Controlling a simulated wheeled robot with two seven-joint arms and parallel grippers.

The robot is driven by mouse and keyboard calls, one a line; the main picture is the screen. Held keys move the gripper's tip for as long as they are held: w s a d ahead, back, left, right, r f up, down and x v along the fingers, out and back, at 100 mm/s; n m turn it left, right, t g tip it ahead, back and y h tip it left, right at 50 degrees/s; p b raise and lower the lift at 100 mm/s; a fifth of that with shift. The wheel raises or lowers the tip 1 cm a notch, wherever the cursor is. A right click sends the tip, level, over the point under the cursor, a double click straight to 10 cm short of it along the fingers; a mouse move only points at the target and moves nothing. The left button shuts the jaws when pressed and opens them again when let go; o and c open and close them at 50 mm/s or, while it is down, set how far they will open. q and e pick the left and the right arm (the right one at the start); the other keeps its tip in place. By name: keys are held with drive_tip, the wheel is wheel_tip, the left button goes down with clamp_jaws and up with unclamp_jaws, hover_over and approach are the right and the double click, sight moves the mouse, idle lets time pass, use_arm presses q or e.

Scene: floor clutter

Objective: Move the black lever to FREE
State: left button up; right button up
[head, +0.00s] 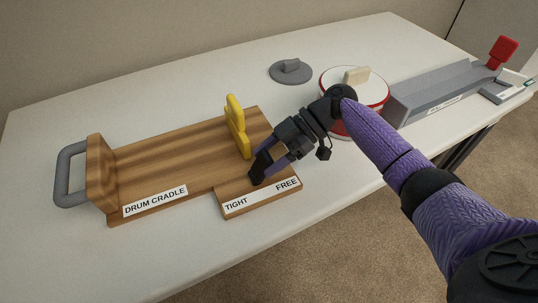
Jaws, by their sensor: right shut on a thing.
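The wooden drum cradle (190,160) lies on the white table, with a small wooden block (226,190) at its front right. The block's label plate (262,197) reads TIGHT on the left and FREE on the right. My right gripper (260,172) reaches in from the right, and its black fingertips are shut on the black lever just behind the label. The fingers mostly hide the lever, so I cannot tell it clearly from the tips. The fingertips are between the two words, roughly midway. My left gripper is not in view.
A yellow upright piece (237,128) stands on the cradle just left of my gripper. A grey handle (68,175) is at the cradle's left end. Behind are a grey lid (290,72), a red-rimmed white drum (335,85) and a grey ramp (435,90). The front-left table is clear.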

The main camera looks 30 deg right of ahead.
drive_tip(key=o, duration=1.3)
drive_tip(key=v, duration=1)
